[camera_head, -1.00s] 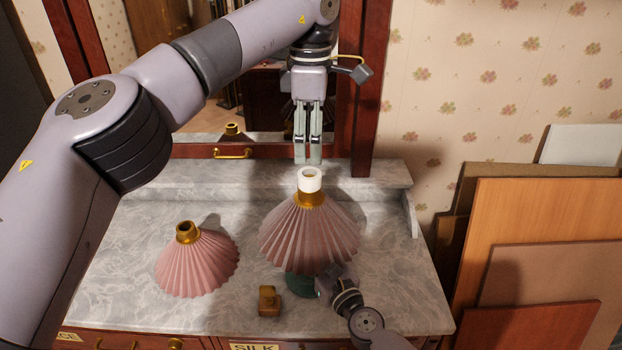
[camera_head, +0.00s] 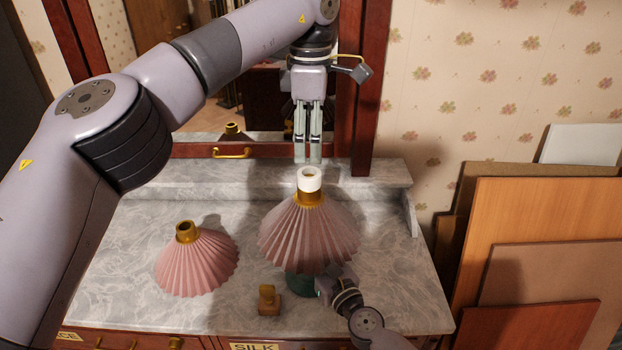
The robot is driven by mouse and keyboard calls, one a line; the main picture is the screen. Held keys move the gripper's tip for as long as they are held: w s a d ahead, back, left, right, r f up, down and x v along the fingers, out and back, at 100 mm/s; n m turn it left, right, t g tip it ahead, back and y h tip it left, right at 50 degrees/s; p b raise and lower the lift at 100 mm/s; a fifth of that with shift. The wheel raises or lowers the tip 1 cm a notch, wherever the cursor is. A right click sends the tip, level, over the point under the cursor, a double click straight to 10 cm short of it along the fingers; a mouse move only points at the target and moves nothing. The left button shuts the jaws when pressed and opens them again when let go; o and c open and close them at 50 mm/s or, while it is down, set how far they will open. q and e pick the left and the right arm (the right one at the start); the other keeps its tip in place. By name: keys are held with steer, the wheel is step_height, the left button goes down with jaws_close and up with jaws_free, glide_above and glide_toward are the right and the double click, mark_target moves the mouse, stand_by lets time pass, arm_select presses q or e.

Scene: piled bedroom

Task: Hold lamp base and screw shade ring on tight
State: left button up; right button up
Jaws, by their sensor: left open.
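The lamp stands upright on the marble top, wearing a pleated pink shade (camera_head: 308,238) with a brass collar. A white shade ring (camera_head: 309,180) sits at the top of the collar. Part of the green lamp base (camera_head: 301,287) shows under the shade. My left gripper (camera_head: 308,158) points down just above the ring, open and empty, its fingertips apart from it. My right gripper (camera_head: 328,284) comes in from the lower right against the base. Its fingertips are hidden by the shade, so its grip cannot be made out.
A second pink shade (camera_head: 197,264) with a brass collar stands to the left. A small brass-coloured block (camera_head: 269,300) lies near the front edge. A mirror (camera_head: 230,110) rises behind the marble top (camera_head: 390,285). Boards (camera_head: 545,235) lean on the wall at right.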

steer(key=o, duration=1)
steer(key=shift+f, duration=0.1)
steer(key=o, duration=0.4)
steer(key=shift+o, duration=0.2)
steer(key=o, duration=0.3)
steer(key=shift+o, duration=0.9)
